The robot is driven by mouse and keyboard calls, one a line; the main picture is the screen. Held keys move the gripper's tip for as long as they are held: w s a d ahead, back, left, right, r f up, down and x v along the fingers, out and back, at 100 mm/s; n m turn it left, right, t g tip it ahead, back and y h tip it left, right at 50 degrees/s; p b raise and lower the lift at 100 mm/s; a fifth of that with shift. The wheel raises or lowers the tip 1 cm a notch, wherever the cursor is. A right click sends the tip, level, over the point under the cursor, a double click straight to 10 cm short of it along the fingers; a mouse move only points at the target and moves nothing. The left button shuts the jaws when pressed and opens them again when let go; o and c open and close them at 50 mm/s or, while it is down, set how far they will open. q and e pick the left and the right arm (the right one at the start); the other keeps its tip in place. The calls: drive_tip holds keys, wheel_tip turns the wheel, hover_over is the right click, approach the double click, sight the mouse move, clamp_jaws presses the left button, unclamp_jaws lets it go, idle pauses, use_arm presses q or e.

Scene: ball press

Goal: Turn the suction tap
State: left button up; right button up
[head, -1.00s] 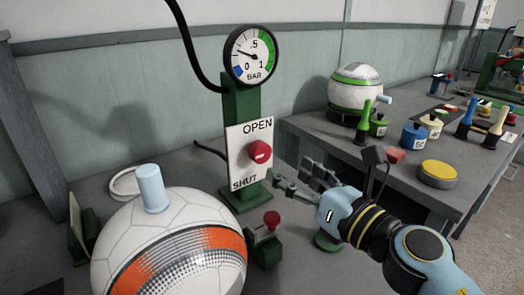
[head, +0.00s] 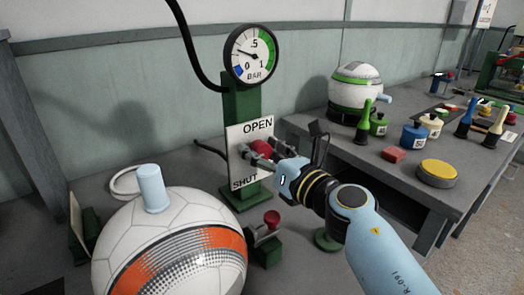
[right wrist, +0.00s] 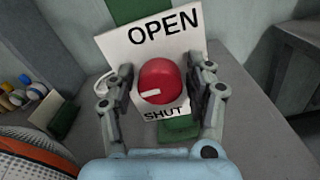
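The suction tap is a round red knob (head: 261,147) with a white mark, on a white plate (head: 238,133) lettered OPEN at the top and SHUT at the bottom. In the right wrist view the knob (right wrist: 160,80) is in the middle, its white mark pointing left and slightly down. My right gripper (head: 259,151) is at the plate, its fingers on either side of the knob. In the right wrist view a small gap shows between the knob and each finger, so the gripper (right wrist: 161,84) looks open. My left gripper is not in view.
A dial gauge (head: 250,55) tops the green post (head: 241,102); its needle sits between 0 and .5. A white and orange ball (head: 165,245) with a pale blue plug (head: 151,188) stands front left. A small red-knobbed valve (head: 271,220) is below. A side table (head: 345,150) holds pots and another ball.

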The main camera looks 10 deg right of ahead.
drive_tip(key=c, duration=0.9)
drive_tip(key=shift+o, duration=0.2)
drive_tip(key=m+p, duration=0.2)
drive_tip(key=m, duration=0.1)
drive_tip(key=shift+r+p, duration=0.15)
drive_tip(key=shift+p, duration=0.2)
drive_tip(key=m+p, duration=0.2)
drive_tip(key=m, duration=0.2)
drive_tip(key=shift+m+p, duration=0.4)
drive_tip(key=m+p, duration=0.3)
drive_tip(key=m, duration=0.2)
drive_tip(key=shift+d, duration=0.1)
drive_tip(key=shift+f+m+p, duration=0.2)
drive_tip(key=shift+m+p, duration=0.45)
drive_tip(key=shift+m, duration=0.6)
drive_tip(key=shift+f+m+p, duration=0.15)
drive_tip(key=shift+m+p, duration=0.45)
drive_tip(key=shift+m, duration=0.65)
